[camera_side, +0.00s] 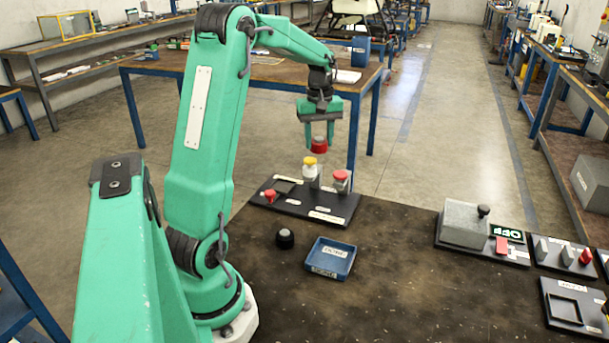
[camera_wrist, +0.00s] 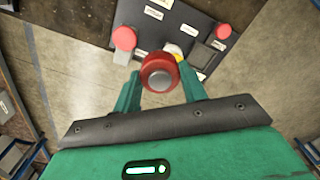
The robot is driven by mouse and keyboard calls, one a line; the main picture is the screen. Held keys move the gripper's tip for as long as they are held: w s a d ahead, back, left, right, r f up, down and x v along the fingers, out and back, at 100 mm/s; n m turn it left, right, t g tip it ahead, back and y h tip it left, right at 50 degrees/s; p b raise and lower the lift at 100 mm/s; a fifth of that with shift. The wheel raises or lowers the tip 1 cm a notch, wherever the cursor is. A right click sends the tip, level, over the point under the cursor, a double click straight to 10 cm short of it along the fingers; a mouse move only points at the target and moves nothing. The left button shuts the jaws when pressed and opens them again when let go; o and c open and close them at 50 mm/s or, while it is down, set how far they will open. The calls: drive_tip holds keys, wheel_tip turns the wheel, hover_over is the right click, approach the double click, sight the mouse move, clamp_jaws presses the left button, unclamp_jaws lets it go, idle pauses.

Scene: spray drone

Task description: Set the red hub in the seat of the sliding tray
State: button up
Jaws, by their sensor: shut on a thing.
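My gripper (camera_side: 319,122) points down above the far end of the dark bench, shut on a red round piece (camera_side: 319,145), which I take as the red hub. In the wrist view the red hub (camera_wrist: 160,72) sits between the fingertips, with a greyish round centre. It is held in the air above a black board (camera_side: 322,215). I cannot tell for sure which thing is the sliding tray. A black plate with a square recess (camera_side: 566,308) lies at the right edge of the bench, and the recess looks empty.
The black board carries a yellow-capped piece (camera_side: 309,165), a red-capped piece (camera_side: 341,178) and a small red knob (camera_side: 270,196). A blue tray (camera_side: 330,272) and black knob (camera_side: 285,238) lie nearer. A grey box unit (camera_side: 463,225) stands right. The bench's middle is clear.

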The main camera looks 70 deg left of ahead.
drive_tip(key=s+a+n, duration=0.3)
drive_tip(key=s+a, duration=0.5)
drive_tip(key=a, duration=0.1)
hover_over(282, 186)
wheel_tip(282, 186, down, 4)
drive_tip(key=shift+d+f, duration=0.15)
drive_tip(key=shift+f, duration=5.4)
drive_tip(key=o, duration=1.1)
drive_tip(key=shift+f, duration=0.1)
drive_tip(key=shift+o, duration=0.2)
wheel_tip(282, 186, up, 12)
